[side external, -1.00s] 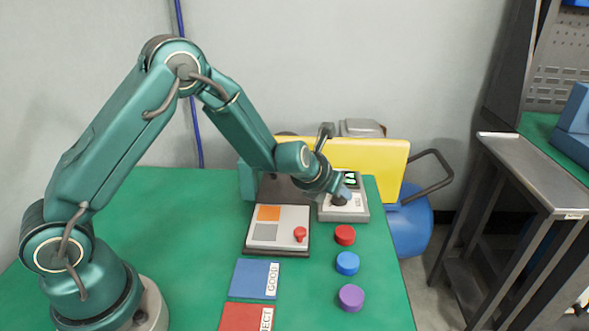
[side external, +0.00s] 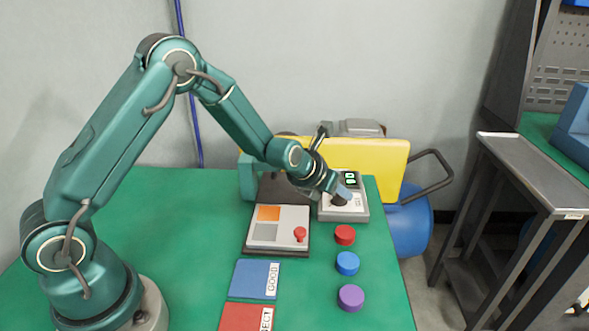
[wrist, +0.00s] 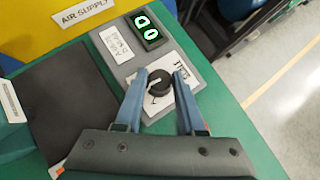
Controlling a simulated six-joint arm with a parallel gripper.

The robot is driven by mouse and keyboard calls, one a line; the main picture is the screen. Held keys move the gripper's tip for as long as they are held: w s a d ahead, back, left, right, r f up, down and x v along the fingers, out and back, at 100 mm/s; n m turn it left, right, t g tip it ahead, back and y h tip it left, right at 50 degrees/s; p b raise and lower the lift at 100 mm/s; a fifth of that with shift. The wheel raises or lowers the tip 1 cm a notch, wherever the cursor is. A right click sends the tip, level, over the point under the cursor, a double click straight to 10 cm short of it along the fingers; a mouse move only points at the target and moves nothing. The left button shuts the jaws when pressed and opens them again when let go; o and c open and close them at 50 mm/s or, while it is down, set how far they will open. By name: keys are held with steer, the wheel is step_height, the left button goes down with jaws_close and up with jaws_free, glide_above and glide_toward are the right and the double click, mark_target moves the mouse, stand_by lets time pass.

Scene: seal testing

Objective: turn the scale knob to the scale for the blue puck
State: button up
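The black scale knob (wrist: 159,83) sits on the white dial plate of the grey test unit (side external: 343,213). My gripper (wrist: 160,76) is above the dial in the wrist view, with its blue fingers apart, one on each side of the knob; contact cannot be made out. In the side external view my gripper (side external: 344,194) points down at the unit and partly hides the knob. The dial's scale marks are partly covered and too small to read. The blue puck (side external: 347,263) lies on the green table, between the red puck (side external: 345,235) and the purple puck (side external: 351,297).
A lit green display (wrist: 147,29) is on the unit. A panel with a red button (side external: 300,234) stands to its left. A blue GOOD mat (side external: 252,279) and a red reject mat (side external: 243,317) lie nearer. A yellow AIR SUPPLY panel (side external: 385,158) stands behind.

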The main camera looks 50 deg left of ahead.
steer(key=o, duration=0.3)
steer(key=shift+v, duration=2.55)
